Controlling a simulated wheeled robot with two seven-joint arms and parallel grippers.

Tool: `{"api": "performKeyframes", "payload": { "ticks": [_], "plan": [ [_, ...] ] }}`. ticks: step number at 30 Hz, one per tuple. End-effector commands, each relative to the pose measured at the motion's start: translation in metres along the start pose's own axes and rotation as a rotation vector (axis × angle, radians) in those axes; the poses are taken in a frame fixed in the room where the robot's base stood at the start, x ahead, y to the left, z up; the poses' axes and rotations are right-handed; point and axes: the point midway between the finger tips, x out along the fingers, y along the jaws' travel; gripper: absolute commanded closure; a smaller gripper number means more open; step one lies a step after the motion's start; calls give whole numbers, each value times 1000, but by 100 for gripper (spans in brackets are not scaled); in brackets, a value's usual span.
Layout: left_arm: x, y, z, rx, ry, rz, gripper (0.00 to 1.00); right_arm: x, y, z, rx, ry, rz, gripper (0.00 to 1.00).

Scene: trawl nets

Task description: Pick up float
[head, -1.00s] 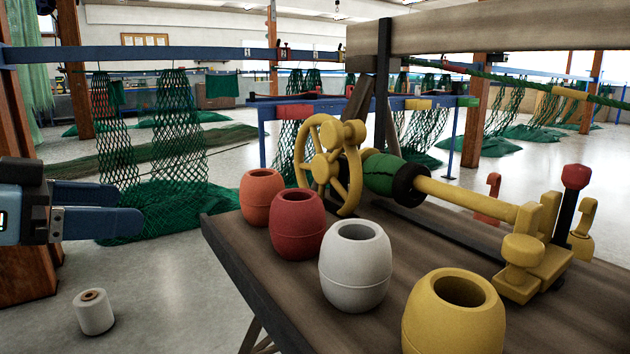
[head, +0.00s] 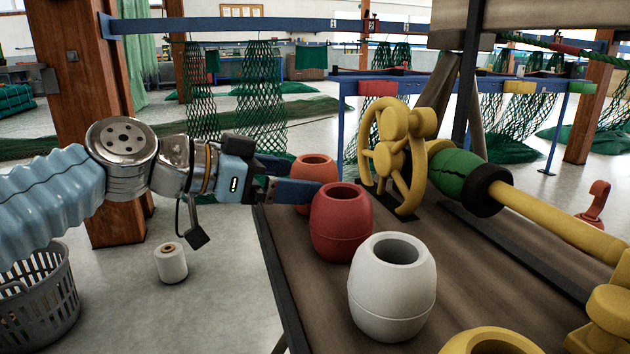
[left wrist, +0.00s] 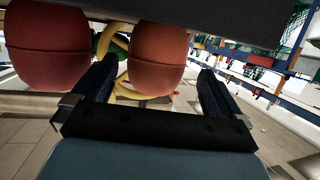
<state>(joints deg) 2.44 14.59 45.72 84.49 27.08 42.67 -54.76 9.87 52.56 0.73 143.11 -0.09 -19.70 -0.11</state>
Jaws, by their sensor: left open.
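Several barrel-shaped floats with open tops stand in a row on the brown table (head: 290,285): an orange float (head: 315,168), a red float (head: 341,225), a white float (head: 391,290) and a yellow float (head: 490,343), cut off by the lower edge. My left gripper (head: 303,183) is open at the orange float, with one blue finger across its near side. In the left wrist view the orange float (left wrist: 158,55) lies between the spread fingers of my left gripper (left wrist: 155,82). The red float (left wrist: 45,45) is just outside the left finger. My right gripper is not in view.
A yellow handwheel (head: 400,160) stands close behind the floats, joined to a green drum (head: 455,172) and a yellow shaft. A white spool (head: 171,263) and a grey basket (head: 38,300) are on the floor at left. A wooden post (head: 85,100) stands behind my left arm.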

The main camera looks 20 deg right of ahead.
Motion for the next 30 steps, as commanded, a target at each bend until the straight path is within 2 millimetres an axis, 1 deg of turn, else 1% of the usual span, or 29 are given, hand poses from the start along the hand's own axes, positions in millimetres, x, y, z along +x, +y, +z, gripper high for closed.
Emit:
{"api": "performKeyframes", "payload": {
  "ticks": [3,6,9,15,17,25,26,30],
  "plan": [
    [21,6,-4,0,-1,7,0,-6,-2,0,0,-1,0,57],
    [35,6,-4,0,-1,5,0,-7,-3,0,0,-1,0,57],
    [41,5,-3,-1,-1,2,0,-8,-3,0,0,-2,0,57],
    [42,5,-2,-1,-1,1,0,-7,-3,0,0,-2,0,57],
    [42,5,-2,-1,0,1,8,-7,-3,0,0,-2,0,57],
    [42,4,-2,0,0,1,49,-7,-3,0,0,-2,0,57],
    [42,4,-3,0,0,0,52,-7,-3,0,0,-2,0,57],
    [42,4,-3,0,0,0,52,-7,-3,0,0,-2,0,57]
  ]
}}
